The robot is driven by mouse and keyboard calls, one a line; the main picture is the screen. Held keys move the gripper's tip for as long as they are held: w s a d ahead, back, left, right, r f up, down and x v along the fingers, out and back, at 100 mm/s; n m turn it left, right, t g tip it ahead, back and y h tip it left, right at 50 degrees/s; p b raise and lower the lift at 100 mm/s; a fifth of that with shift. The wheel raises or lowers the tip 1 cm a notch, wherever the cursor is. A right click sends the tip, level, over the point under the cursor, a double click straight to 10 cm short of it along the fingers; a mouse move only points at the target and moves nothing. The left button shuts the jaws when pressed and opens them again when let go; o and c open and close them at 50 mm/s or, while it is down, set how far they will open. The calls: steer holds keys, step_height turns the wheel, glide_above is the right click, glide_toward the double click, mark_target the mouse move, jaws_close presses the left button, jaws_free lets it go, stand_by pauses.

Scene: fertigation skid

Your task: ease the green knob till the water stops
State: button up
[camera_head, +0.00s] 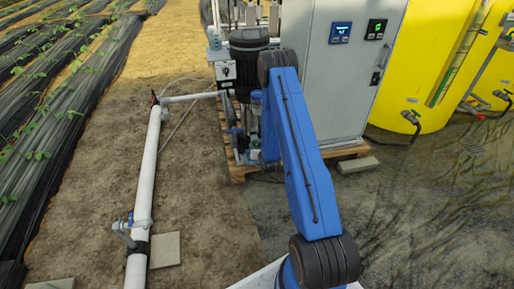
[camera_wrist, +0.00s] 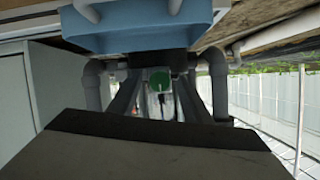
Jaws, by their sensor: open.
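The green knob (camera_wrist: 160,80) shows small and round near the middle of the wrist view, among grey pipes. My gripper (camera_wrist: 157,93) is in the wrist view with its two dark fingers apart, one on each side of the knob's line. Nothing shows between the fingers as held. I cannot tell how far the knob is from the fingertips. Pale, blurred shapes lie just below the knob; I cannot tell if any of this is running water. In the head view my blue arm reaches to the skid and hides the gripper and the knob's surroundings.
A grey control cabinet (camera_head: 338,75) stands on a wooden pallet (camera_head: 237,171), right of my arm. Yellow tanks (camera_head: 415,75) are farther right. A white pipe (camera_head: 147,180) runs along the soil at left. A blue body (camera_wrist: 140,28) fills the top of the wrist view.

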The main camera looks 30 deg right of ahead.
steer(key=c, duration=1)
steer(key=shift+c, duration=0.2)
steer(key=shift+n, duration=0.3)
steer(key=n+h, duration=0.2)
steer(key=n, duration=0.1)
steer(key=shift+a+g, duration=0.25)
steer(key=shift+g, duration=0.05)
steer(key=n+h, duration=0.2)
steer(key=n, duration=0.1)
steer(key=shift+a+f, duration=0.1)
steer(key=shift+f, duration=0.05)
steer(key=n+h, duration=0.1)
steer(key=n, duration=0.1)
steer(key=n+h, duration=0.1)
steer(key=n, duration=0.1)
steer(key=shift+f+h, duration=0.2)
steer(key=shift+h, duration=0.1)
steer(key=shift+w+n+t+h, duration=0.1)
steer(key=shift+n+t+h, duration=0.55)
steer(key=shift+n, duration=1.05)
